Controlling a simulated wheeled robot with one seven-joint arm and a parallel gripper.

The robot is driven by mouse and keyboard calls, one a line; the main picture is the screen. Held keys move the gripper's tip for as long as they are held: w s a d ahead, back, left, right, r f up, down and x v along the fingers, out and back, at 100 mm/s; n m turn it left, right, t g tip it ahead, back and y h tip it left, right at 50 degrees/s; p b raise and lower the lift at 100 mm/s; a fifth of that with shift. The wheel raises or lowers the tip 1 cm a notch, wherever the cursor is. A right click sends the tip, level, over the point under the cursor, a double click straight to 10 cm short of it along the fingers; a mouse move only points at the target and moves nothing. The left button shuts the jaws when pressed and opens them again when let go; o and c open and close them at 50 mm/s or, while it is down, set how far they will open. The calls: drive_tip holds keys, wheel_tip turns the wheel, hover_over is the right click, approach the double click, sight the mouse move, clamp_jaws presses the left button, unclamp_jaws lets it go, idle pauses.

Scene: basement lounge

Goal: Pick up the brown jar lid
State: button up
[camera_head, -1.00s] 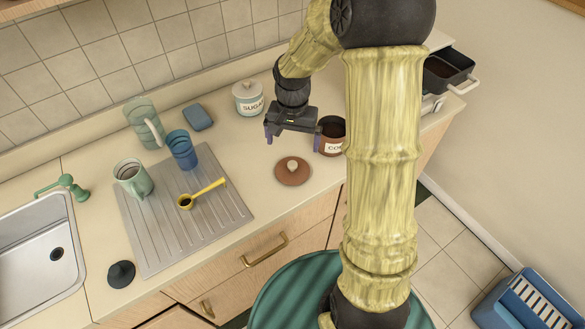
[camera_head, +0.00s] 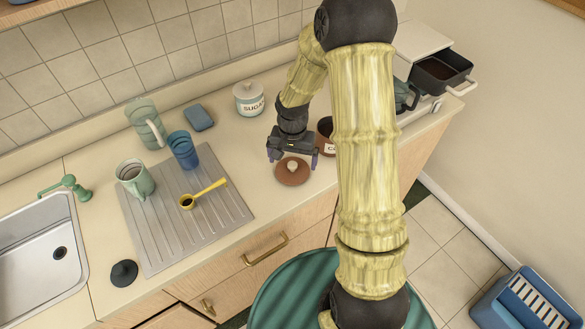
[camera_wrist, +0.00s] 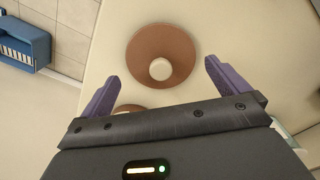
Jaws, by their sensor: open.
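The brown jar lid (camera_head: 292,172) is a round disc with a pale knob, lying flat on the counter near its front edge. In the wrist view the lid (camera_wrist: 147,48) lies just beyond my fingertips, with its knob between the lines of the two fingers. My gripper (camera_head: 292,158) is open and empty, and hangs close above the lid at its far side. Both purple fingers of my gripper (camera_wrist: 161,72) show, set wide apart. The brown jar (camera_head: 325,135) stands open just right of and behind the gripper, partly hidden by my arm.
A white sugar jar (camera_head: 249,98) stands at the back. A drainboard (camera_head: 160,225) on the left holds a blue cup (camera_head: 183,149), a green mug (camera_head: 134,179) and a yellow scoop (camera_head: 209,191). The counter left of the lid is clear.

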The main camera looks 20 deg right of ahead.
sight(292, 164)
drive_tip(key=shift+w+f, duration=0.1)
drive_tip(key=shift+f, duration=1.55)
drive_tip(key=shift+c, duration=0.2)
drive_tip(key=c, duration=0.6)
